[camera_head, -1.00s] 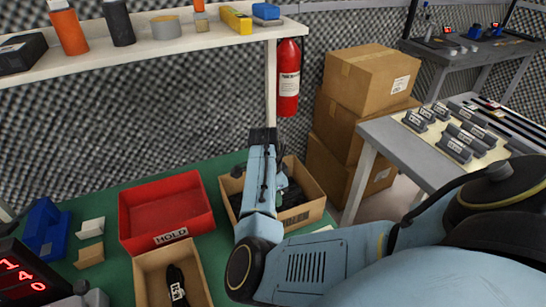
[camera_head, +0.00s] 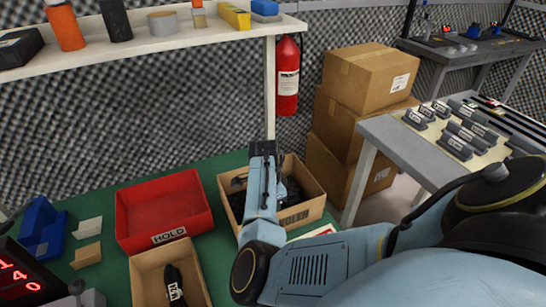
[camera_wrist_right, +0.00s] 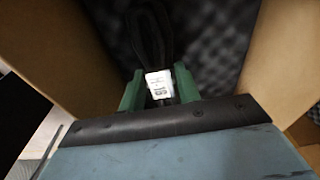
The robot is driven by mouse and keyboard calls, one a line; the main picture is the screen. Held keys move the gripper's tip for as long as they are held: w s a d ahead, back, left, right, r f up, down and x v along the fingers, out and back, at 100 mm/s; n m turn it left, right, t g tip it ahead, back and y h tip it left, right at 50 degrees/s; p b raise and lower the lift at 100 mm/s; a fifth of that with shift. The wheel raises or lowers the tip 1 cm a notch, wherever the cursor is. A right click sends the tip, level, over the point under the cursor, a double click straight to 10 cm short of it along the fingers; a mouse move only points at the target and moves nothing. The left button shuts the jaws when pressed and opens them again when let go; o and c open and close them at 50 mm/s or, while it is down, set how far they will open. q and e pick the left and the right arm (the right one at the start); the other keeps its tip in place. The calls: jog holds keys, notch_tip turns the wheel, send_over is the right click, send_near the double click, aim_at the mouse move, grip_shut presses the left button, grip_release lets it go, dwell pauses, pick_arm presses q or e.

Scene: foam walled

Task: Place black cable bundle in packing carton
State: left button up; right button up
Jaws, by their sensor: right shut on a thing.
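A black cable bundle (camera_wrist_right: 152,35) with a white tag sits between the green fingers of my right gripper (camera_wrist_right: 158,88) in the right wrist view. The fingers are shut on it. Brown carton walls (camera_wrist_right: 275,60) rise on both sides, with dark, blurred contents below. In the head view my right arm reaches over the back open carton (camera_head: 305,210), which has dark contents; the arm hides the fingers and the held bundle. Another black cable bundle (camera_head: 174,284) with a white tag lies in the front open carton (camera_head: 147,272). My left gripper is out of view.
A red HOLD bin (camera_head: 165,205) stands left of the back carton on the green bench top (camera_head: 110,200). A blue bin (camera_head: 42,230) is farther left. A shelf (camera_head: 180,42) overhangs behind; stacked boxes (camera_head: 365,80) and a grey table (camera_head: 400,145) stand right.

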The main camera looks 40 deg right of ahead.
jog(key=shift+f, duration=0.25)
jog(key=o, duration=1.1)
jog(key=shift+c, duration=0.2)
jog(key=shift+r, duration=0.2)
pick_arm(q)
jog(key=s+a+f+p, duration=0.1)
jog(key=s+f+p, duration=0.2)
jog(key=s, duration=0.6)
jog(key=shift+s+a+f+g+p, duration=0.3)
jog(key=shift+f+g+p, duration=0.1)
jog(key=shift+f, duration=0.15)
pick_arm(e)
notch_tip(320, 180, up, 13)
jog(key=a, duration=0.1)
jog(key=shift+w+a, duration=0.15)
jog(key=shift+w, duration=0.1)
jog(key=shift+f, duration=0.1)
